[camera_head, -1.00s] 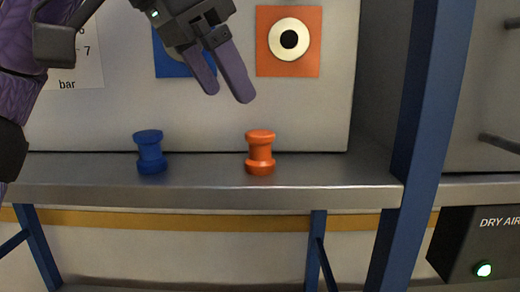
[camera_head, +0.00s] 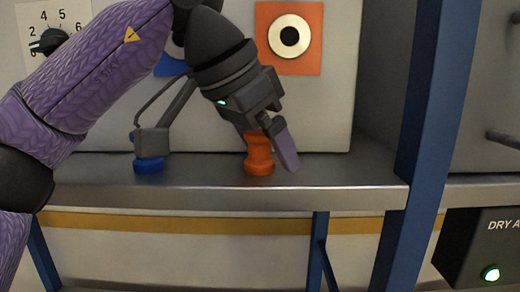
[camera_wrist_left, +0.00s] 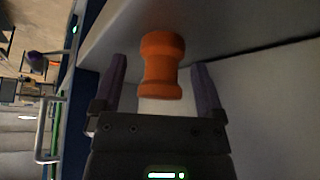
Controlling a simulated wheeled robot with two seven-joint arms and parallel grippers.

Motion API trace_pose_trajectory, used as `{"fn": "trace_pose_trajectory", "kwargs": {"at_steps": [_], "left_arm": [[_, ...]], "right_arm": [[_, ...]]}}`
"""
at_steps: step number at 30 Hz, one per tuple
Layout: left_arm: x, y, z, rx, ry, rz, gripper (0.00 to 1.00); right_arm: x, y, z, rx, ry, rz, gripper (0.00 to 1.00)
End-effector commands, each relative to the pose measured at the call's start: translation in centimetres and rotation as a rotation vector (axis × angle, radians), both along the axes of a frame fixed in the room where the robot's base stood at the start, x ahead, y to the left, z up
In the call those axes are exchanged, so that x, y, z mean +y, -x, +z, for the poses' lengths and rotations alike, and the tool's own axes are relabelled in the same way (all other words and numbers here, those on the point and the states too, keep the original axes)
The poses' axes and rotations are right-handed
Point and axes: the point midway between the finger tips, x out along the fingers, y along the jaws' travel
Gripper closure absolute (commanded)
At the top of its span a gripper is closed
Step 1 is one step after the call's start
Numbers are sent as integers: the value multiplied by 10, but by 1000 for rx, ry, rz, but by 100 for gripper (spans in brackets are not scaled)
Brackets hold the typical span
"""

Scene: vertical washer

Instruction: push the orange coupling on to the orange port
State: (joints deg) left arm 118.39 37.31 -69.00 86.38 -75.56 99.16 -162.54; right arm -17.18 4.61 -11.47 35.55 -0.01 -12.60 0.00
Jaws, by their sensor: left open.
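The orange coupling (camera_head: 259,156) stands upright on the metal shelf, with its top partly behind my left gripper. My left gripper (camera_head: 268,152) is open and points down at the coupling. In the left wrist view the orange coupling (camera_wrist_left: 161,66) lies between the two spread purple fingers (camera_wrist_left: 160,88), with gaps on both sides. The orange port (camera_head: 289,36) is a white ring with a dark hole on an orange square panel, above and slightly right of the coupling. My right gripper is not in view.
The blue coupling (camera_head: 149,164) stands on the shelf (camera_head: 330,171) to the left, mostly hidden behind part of my left arm. The blue panel (camera_head: 168,66) is mostly covered by my arm. A blue upright post (camera_head: 415,130) stands at the right.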

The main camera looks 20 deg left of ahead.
Motion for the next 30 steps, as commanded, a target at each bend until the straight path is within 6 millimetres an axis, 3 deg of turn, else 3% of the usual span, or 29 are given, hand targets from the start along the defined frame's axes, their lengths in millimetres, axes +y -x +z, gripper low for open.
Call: {"fn": "trace_pose_trajectory", "kwargs": {"at_steps": [10,23,30], "left_arm": [[0,0,-1,0,1,1,10],[0,0,-1,0,1,1,100],[0,0,0,-1,1,0,100]], "right_arm": [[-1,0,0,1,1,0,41],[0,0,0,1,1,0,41],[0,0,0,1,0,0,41]]}}
